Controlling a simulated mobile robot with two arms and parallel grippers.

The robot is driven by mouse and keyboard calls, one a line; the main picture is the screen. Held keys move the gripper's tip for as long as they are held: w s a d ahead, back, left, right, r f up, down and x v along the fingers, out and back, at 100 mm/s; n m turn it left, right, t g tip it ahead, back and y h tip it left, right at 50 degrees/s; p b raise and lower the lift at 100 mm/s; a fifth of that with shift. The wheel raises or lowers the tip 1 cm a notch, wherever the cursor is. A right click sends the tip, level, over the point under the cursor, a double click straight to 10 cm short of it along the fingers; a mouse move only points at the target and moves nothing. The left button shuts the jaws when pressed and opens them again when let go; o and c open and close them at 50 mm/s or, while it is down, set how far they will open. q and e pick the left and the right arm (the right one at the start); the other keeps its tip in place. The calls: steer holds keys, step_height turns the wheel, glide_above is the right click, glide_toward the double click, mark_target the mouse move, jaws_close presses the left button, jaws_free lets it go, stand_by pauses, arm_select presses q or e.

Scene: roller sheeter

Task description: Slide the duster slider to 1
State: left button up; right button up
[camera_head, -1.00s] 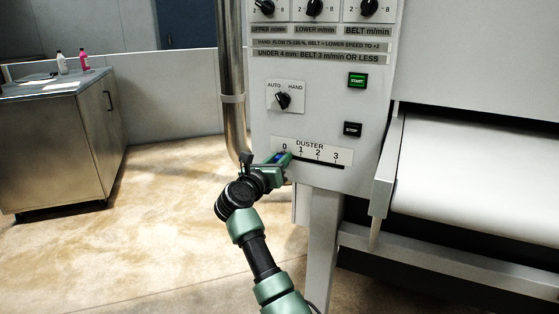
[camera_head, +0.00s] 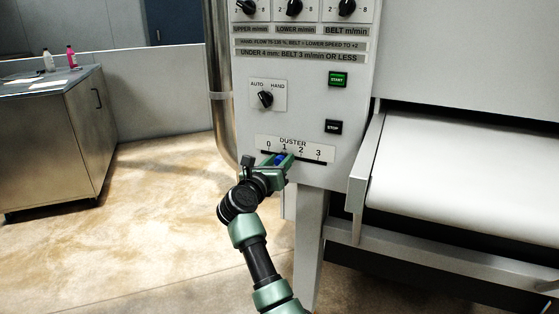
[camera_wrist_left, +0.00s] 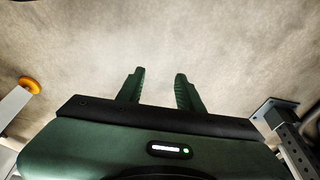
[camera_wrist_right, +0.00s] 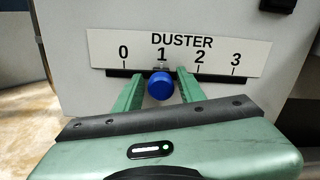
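The duster slider's round blue knob (camera_wrist_right: 160,84) sits on its dark slot under the 1 mark of the DUSTER scale (camera_wrist_right: 180,50). In the head view the blue knob (camera_head: 281,159) shows partly, between the fingers. My right gripper (camera_wrist_right: 160,88) has one finger on each side of the knob, with small gaps visible, so it looks open around it. It also shows in the head view (camera_head: 280,161), at the slot below the 1. My left gripper (camera_wrist_left: 160,85) is open and empty above the floor, outside the head view.
The control panel carries an AUTO/HAND switch (camera_head: 265,98), a green START button (camera_head: 338,80) and a black STOP button (camera_head: 333,127) above the slider. The white belt (camera_head: 455,165) lies to the right. A metal cabinet (camera_head: 55,140) stands at the left; open floor lies between.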

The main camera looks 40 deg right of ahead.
mark_target(277, 163)
steer(key=shift+r, duration=0.1)
steer(key=shift+s+a, duration=0.15)
steer(key=shift+a, duration=0.2)
steer(key=v, duration=0.6)
steer(key=shift+a, duration=0.2)
arm_select(q)
steer(key=shift+f, duration=0.7)
arm_select(e)
steer(key=shift+s+a, duration=0.25)
steer(key=shift+a, duration=0.05)
